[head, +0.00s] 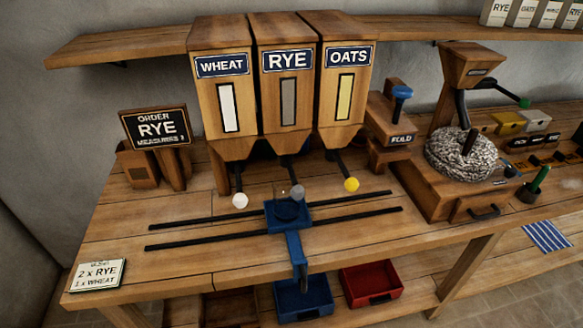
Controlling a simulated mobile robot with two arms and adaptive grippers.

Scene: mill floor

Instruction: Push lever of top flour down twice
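A card (97,274) at the table's front left reads "2 x RYE" on top and "1 x WHEAT" below. Three wooden hoppers stand side by side: wheat (217,95), rye (287,90) and oats (345,92). The rye lever has a grey knob (297,192), the wheat lever a white knob (240,201), the oats lever a yellow knob (351,185). A blue sliding carriage (294,246) sits on two dark rails below the rye hopper, with a dark bowl-like piece (287,210) on it. Neither gripper is in view.
An order sign (156,127) reading "RYE" stands at the left; its lower line is hard to read. A mill with a round stone (460,154) stands at the right. Blue (303,299) and red (371,284) bins are below the tabletop.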

